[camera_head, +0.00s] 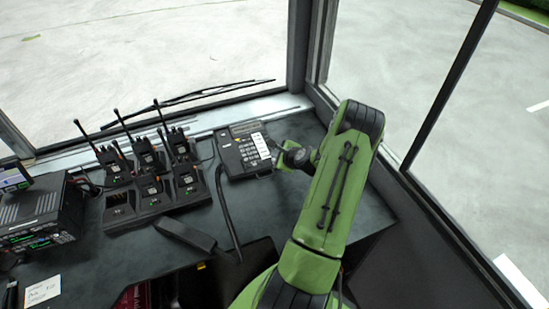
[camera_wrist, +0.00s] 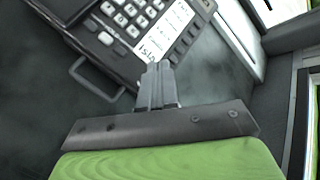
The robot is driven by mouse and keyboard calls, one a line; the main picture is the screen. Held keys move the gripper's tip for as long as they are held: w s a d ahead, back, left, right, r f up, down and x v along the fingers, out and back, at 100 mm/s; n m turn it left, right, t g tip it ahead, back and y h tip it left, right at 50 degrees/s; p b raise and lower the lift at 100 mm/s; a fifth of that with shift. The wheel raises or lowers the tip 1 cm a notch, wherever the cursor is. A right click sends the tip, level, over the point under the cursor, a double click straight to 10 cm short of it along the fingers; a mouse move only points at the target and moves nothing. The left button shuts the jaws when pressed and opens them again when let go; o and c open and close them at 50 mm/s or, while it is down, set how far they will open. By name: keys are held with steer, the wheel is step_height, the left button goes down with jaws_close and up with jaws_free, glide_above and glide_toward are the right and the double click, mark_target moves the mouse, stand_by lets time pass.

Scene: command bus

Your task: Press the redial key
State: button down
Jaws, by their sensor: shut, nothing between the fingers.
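The desk phone (camera_head: 243,149) sits on the dark counter near the window corner. It is black, with pale number keys, a white label strip and a column of dark keys. In the wrist view the phone (camera_wrist: 122,52) fills the upper middle. My gripper (camera_wrist: 155,68) is shut and empty, its fingertips over the lower edge of the phone by the dark keys and the label strip. I cannot tell whether the tips touch the phone. The redial key cannot be told apart by its lettering.
A charger rack (camera_head: 160,203) with several handheld radios stands left of the phone. A dark handset (camera_head: 185,235) lies in front of it. Radio equipment (camera_head: 40,222) is at the far left. Window pillars (camera_head: 299,45) rise behind.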

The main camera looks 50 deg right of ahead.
steer(key=r+p, duration=0.2)
steer(key=r, duration=0.1)
steer(key=r+p, duration=0.1)
steer(key=r, duration=0.1)
steer(key=shift+s+a+p, duration=0.15)
steer(key=shift+s+p, duration=0.15)
steer(key=shift+p, duration=0.05)
steer(key=shift+f, duration=0.1)
stand_by(0.6)
